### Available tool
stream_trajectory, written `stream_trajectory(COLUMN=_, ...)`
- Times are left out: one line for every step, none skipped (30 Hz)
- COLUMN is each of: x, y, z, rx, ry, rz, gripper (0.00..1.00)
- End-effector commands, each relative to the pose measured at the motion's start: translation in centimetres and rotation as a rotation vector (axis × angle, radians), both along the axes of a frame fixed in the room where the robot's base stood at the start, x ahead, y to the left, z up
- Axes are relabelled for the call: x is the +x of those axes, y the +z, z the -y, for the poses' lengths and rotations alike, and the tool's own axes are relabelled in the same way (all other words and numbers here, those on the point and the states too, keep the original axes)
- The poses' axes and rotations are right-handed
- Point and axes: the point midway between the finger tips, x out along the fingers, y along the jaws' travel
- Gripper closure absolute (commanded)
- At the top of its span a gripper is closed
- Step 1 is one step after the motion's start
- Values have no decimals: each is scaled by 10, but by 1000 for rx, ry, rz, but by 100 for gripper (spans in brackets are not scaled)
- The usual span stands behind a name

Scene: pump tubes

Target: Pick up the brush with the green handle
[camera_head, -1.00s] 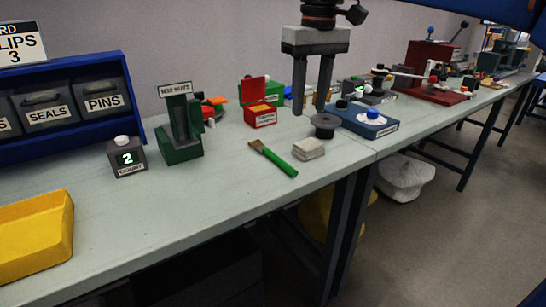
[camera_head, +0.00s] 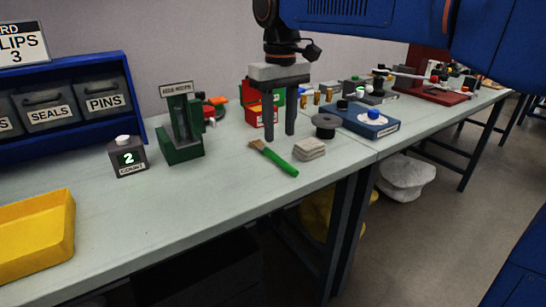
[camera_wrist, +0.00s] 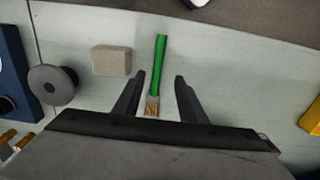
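The brush with the green handle (camera_head: 273,158) lies flat on the grey bench, bristles toward the back and handle toward the front edge. In the wrist view the brush (camera_wrist: 160,62) lies between the two fingers in the picture, its bristles low and its green handle pointing up and away. My gripper (camera_head: 280,137) is open and empty, its fingers pointing down above the bristle end. In the wrist view the fingertips of my gripper (camera_wrist: 160,77) stand clear of the brush on both sides.
A pale block (camera_head: 310,149) lies just right of the brush, and a dark round spool (camera_head: 325,126) stands behind it. A green stand (camera_head: 183,130) and a counter box (camera_head: 128,157) are to the left. A red box (camera_head: 258,115) is behind my gripper. The bench in front is clear.

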Motion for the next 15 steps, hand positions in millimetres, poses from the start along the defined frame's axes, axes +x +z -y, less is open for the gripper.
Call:
stream_trajectory(x=0, y=-7, z=0, rx=-1, ry=0, rz=-2, gripper=62)
stream_trajectory(x=0, y=-11, z=0, rx=-1, ry=0, rz=-2, gripper=62)
stream_trajectory(x=0, y=-14, z=0, rx=-1, ry=0, rz=-1, gripper=62)
stream_trajectory(x=0, y=-17, z=0, rx=0, ry=0, rz=0, gripper=62)
stream_trajectory(x=0, y=-19, z=0, rx=0, ry=0, rz=0, gripper=62)
stream_trajectory(x=0, y=-21, z=0, rx=-1, ry=0, rz=-1, gripper=62)
stream_trajectory(x=0, y=-22, z=0, rx=-1, ry=0, rz=-1, gripper=62)
stream_trajectory(x=0, y=-23, z=0, rx=-1, ry=0, rz=-1, gripper=62)
stream_trajectory(x=0, y=-25, z=0, rx=-1, ry=0, rz=-1, gripper=62)
stream_trajectory(x=1, y=-27, z=1, rx=-1, ry=0, rz=-1, gripper=62)
stream_trajectory(x=1, y=-30, z=1, rx=0, ry=-1, rz=0, gripper=62)
stream_trajectory(x=2, y=-35, z=1, rx=-1, ry=-1, rz=-1, gripper=62)
stream_trajectory(x=3, y=-39, z=1, rx=-1, ry=-1, rz=-2, gripper=62)
stream_trajectory(x=4, y=-44, z=2, rx=-1, ry=-1, rz=-2, gripper=62)
stream_trajectory(x=5, y=-49, z=2, rx=-1, ry=-1, rz=-1, gripper=62)
